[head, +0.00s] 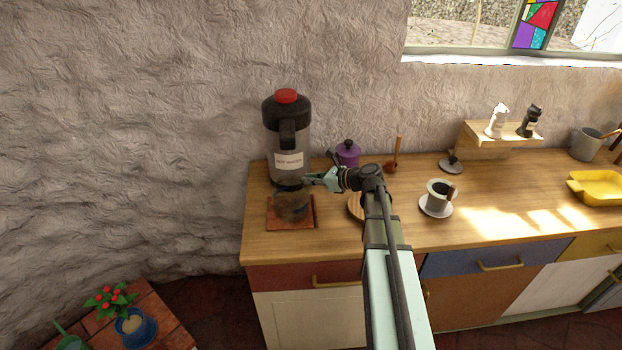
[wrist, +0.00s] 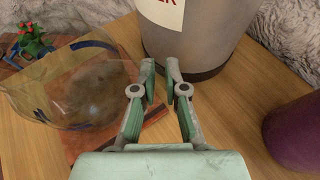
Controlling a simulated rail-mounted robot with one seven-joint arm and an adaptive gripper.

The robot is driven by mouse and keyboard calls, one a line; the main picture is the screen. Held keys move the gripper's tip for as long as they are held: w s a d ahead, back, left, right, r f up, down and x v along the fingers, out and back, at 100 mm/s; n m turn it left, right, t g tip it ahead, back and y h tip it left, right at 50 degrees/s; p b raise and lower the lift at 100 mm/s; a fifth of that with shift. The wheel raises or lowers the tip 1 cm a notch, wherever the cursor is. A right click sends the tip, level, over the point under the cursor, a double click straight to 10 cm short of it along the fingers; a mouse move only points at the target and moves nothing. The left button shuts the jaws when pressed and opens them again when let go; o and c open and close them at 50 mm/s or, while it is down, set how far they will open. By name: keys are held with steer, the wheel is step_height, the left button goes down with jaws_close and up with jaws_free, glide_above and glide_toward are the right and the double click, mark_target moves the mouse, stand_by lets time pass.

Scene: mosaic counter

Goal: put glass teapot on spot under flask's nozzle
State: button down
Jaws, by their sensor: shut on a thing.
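The glass teapot (head: 292,207) is see-through with a dark, blurry inside. In the head view it is over the reddish tile (head: 273,224) in front of the flask. My gripper (head: 312,180) reaches it from the right and is shut on it. In the wrist view the teapot (wrist: 70,90) is left of my fingertips (wrist: 160,72); the held part is hard to make out. The grey flask (head: 289,135), with black top and red cap, stands just behind the tile; its nozzle is not clear. I cannot tell whether the teapot touches the tile.
A purple lidded pot (head: 348,154) stands right of the flask, close to my gripper. A wooden disc (head: 355,207) is partly hidden by my arm. A cup on a saucer (head: 436,211) is farther right. The counter's left edge is near the tile.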

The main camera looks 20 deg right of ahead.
steer(key=shift+f, duration=0.15)
steer(key=c, duration=1.1)
jaws_free()
steer(key=shift+c, duration=0.2)
